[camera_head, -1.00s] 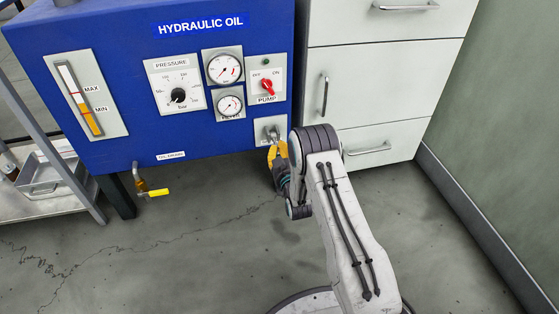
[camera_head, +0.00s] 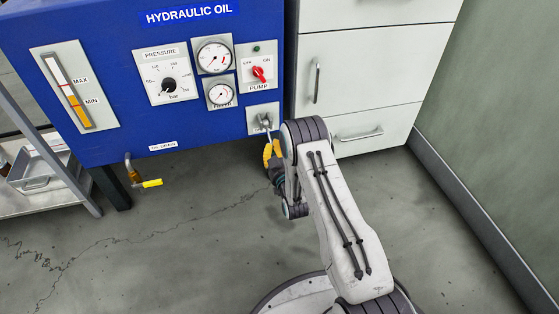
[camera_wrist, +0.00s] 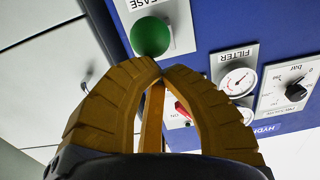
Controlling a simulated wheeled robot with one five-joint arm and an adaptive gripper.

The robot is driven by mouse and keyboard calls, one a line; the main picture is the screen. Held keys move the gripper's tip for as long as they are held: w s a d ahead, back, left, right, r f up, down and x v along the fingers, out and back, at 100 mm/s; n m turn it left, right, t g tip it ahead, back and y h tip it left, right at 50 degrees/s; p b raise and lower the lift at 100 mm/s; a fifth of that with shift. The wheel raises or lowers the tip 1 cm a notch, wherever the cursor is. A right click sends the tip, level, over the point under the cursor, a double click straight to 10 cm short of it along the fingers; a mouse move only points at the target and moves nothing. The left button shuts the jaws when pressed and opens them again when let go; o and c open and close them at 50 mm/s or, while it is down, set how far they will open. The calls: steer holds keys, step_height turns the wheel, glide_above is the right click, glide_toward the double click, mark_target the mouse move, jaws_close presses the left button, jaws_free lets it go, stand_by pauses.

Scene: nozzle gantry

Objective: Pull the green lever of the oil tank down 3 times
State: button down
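The blue hydraulic oil tank (camera_head: 130,120) stands at the upper left in the head view. A small plate (camera_head: 254,118) at its lower right carries a grey metal lever mount (camera_head: 264,121). In the wrist view the lever's round green knob (camera_wrist: 150,36) stands in front of a white label plate (camera_wrist: 138,10). My gripper (camera_wrist: 160,70) has yellow fingers with tips meeting just below the knob in the picture. I cannot tell whether they touch it. In the head view my gripper (camera_head: 271,150) is just below the plate, partly hidden by my arm. The green knob is hidden there.
A red pump switch (camera_head: 259,74), gauges (camera_head: 214,56) and a pressure dial (camera_head: 169,85) sit above the lever. A yellow-handled drain valve (camera_head: 151,183) sticks out at the lower left. White drawers (camera_head: 362,73) stand close on the right. The front floor (camera_head: 180,260) is clear.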

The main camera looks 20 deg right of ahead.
steer(key=s+p, duration=0.1)
steer(key=s, duration=0.6)
steer(key=shift+s, duration=0.2)
stand_by(0.4)
stand_by(0.4)
step_height(320, 180, up, 34)
steer(key=g+p, duration=0.6)
steer(key=p, duration=1.4)
steer(key=s+r+g+p, duration=0.8)
steer(key=s+r+p, duration=1.2)
steer(key=s+r, duration=1)
steer(key=s, duration=0.3)
steer(key=shift+s+g, duration=0.3)
steer(key=shift+s, duration=0.1)
